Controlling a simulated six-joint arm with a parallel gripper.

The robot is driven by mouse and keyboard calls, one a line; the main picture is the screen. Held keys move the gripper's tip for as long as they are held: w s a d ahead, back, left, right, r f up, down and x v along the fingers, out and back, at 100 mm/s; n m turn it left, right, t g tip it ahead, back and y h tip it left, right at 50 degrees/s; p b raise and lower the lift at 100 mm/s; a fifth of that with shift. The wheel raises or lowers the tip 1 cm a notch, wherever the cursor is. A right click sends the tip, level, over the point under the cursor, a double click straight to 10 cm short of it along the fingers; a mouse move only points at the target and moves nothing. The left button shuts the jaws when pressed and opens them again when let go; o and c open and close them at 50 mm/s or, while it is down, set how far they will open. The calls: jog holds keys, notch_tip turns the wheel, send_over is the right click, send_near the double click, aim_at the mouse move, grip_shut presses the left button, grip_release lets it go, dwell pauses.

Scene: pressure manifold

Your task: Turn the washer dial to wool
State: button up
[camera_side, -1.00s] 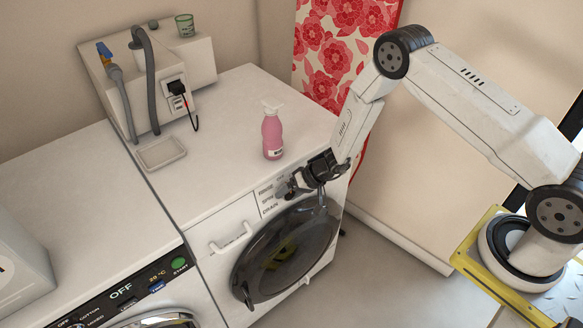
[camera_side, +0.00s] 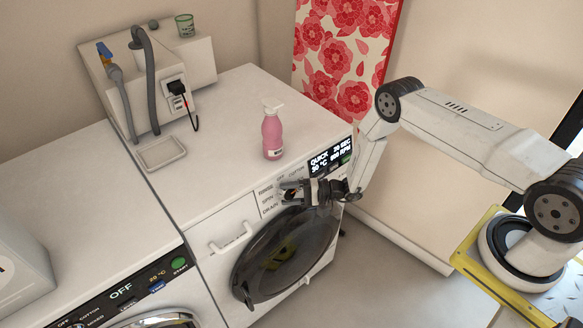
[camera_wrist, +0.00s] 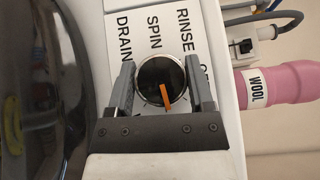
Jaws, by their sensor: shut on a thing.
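The washer dial (camera_wrist: 153,82) is a round black knob with an orange pointer line. In the wrist view it sits between the two fingers of my gripper (camera_wrist: 160,68), which is shut on its sides. The orange line points toward the bottom of the picture, slightly right. RINSE, SPIN and DRAIN labels show above the dial; part of an OFF label shows at its upper right. The wool label is hidden. In the side view my gripper (camera_side: 300,191) is at the washer's (camera_side: 225,190) front panel. The display (camera_side: 331,158) reads QUICK, 20 SEC, 30 °C, 800 RPM.
A pink bottle (camera_side: 272,136), labelled WOOL in the wrist view (camera_wrist: 280,87), stands on the washer top near the panel. The round dark door (camera_side: 285,250) is just below my gripper. A second machine (camera_side: 120,290) stands at the left. A soap dish (camera_side: 162,153) lies farther back.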

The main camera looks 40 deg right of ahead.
jog(key=m+t+y, duration=0.1)
jog(key=m+t, duration=0.4)
jog(key=m+t+h, duration=0.1)
jog(key=m+t, duration=0.2)
jog(key=m+t+h, duration=0.1)
jog(key=m+t, duration=0.2)
jog(key=m, duration=0.1)
jog(key=shift+w+h, duration=0.1)
jog(key=shift+h, duration=0.3)
jog(key=shift+m, duration=0.4)
jog(key=shift+r, duration=0.1)
jog(key=o, duration=1.2)
jog(key=shift+o, duration=0.2)
jog(key=shift+n+g+y, duration=0.4)
jog(key=shift+n+g, duration=0.1)
jog(key=shift+n, duration=0.4)
